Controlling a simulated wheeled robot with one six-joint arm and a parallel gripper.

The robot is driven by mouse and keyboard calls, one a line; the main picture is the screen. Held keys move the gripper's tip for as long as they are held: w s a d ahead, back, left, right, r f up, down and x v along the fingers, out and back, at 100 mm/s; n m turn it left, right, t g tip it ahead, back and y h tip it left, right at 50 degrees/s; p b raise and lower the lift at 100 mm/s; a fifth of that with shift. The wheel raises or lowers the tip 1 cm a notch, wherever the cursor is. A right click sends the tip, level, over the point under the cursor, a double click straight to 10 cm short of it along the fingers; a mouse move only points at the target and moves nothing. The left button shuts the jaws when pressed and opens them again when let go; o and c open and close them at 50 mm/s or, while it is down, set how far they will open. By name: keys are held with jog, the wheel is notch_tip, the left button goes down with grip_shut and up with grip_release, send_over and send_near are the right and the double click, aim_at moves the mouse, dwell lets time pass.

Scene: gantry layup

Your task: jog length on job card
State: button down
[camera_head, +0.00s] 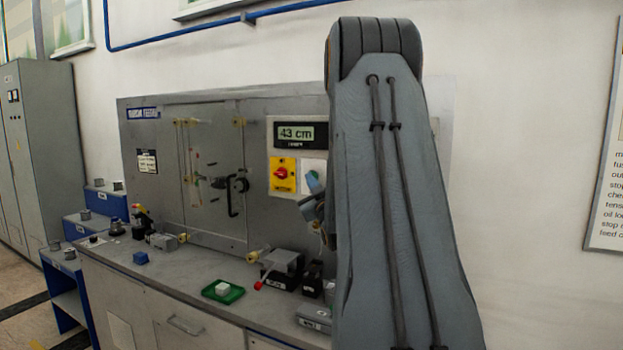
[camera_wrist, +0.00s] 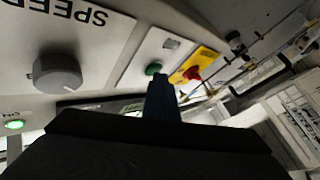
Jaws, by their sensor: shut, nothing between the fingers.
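The display (camera_head: 301,133) on the grey machine panel reads 43 cm. The red switch (camera_wrist: 193,73) is to the right. My arm hides part of the panel in the head view.
The wrist view shows a grey knob (camera_wrist: 57,72) marked SPEED and a lit green lamp (camera_wrist: 14,126). The front left bench top is mostly clear.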

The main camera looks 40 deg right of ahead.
jog(key=shift+a, duration=0.1)
dwell(0.7)
jog(key=shift+s+a, duration=0.35)
jog(key=shift+a, duration=0.35)
jog(key=a, duration=0.1)
jog(key=s+a, duration=0.1)
jog(key=a, duration=0.1)
jog(key=s+a+b, duration=0.1)
jog(key=shift+a, duration=0.35)
dwell(3.6)
